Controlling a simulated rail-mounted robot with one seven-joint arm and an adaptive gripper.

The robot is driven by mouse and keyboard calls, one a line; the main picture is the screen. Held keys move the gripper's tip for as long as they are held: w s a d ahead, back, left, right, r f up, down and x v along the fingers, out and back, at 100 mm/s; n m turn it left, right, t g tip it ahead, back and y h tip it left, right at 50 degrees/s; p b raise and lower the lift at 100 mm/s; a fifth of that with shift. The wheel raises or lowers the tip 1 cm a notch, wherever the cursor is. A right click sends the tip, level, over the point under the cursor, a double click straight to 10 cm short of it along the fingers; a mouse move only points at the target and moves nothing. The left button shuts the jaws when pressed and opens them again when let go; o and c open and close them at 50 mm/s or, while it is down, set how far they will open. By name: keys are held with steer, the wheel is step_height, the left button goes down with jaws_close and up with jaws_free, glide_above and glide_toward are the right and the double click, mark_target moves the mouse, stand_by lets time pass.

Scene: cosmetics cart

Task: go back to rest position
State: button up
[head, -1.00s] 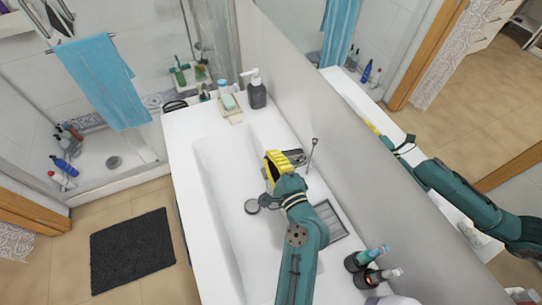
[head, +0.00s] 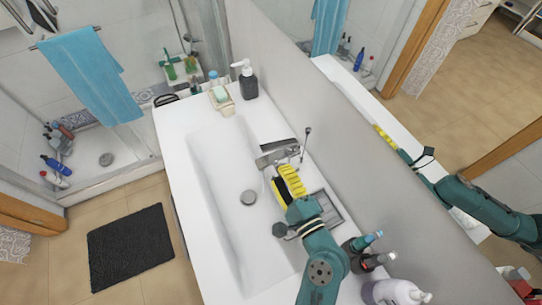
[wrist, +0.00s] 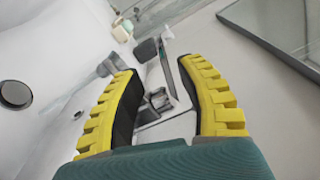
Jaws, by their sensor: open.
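My gripper (head: 276,176) is over the right side of the white sink (head: 215,150), close to the faucet (head: 277,152). Its yellow-and-black fingers are apart in the wrist view (wrist: 160,85), with nothing held between them. The faucet also shows beyond and between the fingers in the wrist view (wrist: 160,100). Whether the fingers touch the faucet cannot be told. My teal arm reaches in from the lower right.
Several bottles, one with a white body (head: 395,292), stand at the near right. A grey tray (head: 325,212) lies beside the arm. A mirror wall borders the right side.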

steer(key=v, duration=0.2)
steer(key=shift+s+d, duration=0.1)
steer(key=shift+s, duration=0.15)
